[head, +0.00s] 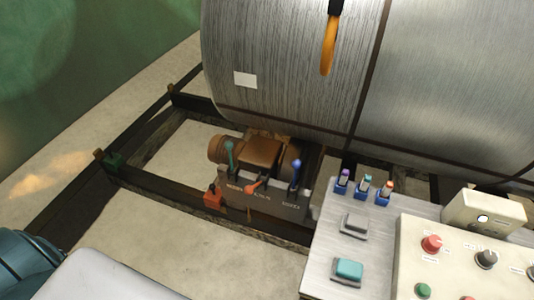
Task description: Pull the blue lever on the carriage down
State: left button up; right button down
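The blue lever (296,175) stands near upright at the right end of a dark lever box on the carriage (265,203), low in front of the big metal cylinder. A green lever (229,156) stands near upright at the box's left end. A red-orange lever (254,187) between them lies much lower. Labels under the levers are too small to read. Neither of my grippers is in view, and nothing is seen touching the levers.
The large cylinder (290,85) overhangs behind the levers; an orange loop-like thing (328,48) hangs before it. Dark frame rails (160,194) surround the carriage. A grey panel (333,225) and a cream button box (455,262) stand at the lower right. Pale floor (215,245) lies in front.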

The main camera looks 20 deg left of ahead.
aim_at(296, 165)
jog(key=i+j, duration=0.1)
jog(key=j, duration=0.5)
jog(key=i+j, duration=0.1)
jog(key=j, duration=1.05)
jog(key=i, duration=0.05)
